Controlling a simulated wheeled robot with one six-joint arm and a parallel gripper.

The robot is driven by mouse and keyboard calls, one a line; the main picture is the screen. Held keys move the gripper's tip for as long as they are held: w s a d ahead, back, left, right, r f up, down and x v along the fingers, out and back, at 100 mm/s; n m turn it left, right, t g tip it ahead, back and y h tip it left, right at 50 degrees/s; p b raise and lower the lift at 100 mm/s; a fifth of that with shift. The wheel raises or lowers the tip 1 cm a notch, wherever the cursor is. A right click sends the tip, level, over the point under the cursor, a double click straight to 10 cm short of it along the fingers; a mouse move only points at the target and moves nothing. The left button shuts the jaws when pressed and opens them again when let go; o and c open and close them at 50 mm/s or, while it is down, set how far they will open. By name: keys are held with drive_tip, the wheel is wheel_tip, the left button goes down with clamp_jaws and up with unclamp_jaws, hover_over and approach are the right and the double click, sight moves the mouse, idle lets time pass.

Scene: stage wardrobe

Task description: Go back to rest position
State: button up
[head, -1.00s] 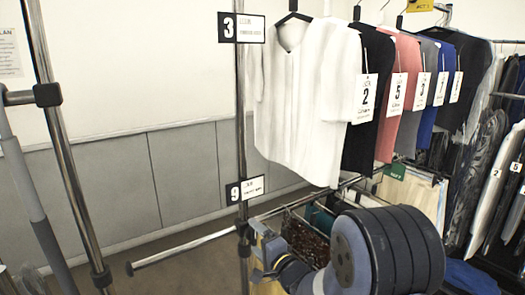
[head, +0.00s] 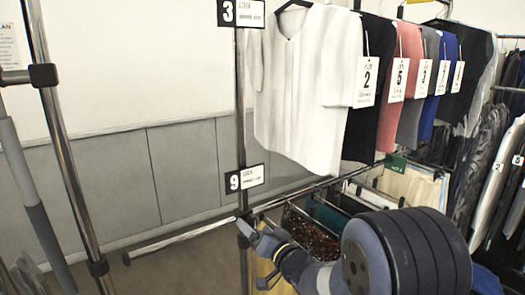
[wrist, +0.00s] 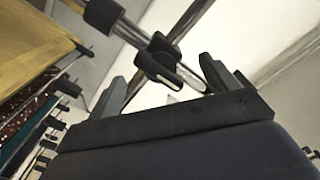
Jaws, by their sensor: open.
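In the wrist view my gripper (wrist: 165,78) shows two grey fingers spread apart. Nothing is visibly held between them. A chrome bar with a dark joint (wrist: 160,62) shows beyond and between the fingers; I cannot tell whether they touch it.
Shirts with number tags, led by a white one (head: 305,90), hang on the right. Below hang trousers and cloths (head: 410,186); mustard cloth (wrist: 35,40) is at the left in the wrist view. Another chrome post (head: 65,150) stands left. Floor between the posts looks clear.

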drive_tip(key=n+b, duration=0.1)
drive_tip(key=n, duration=0.6)
drive_tip(key=shift+b, duration=0.35)
drive_tip(key=shift+v, duration=1.1)
drive_tip(key=shift+d, duration=0.1)
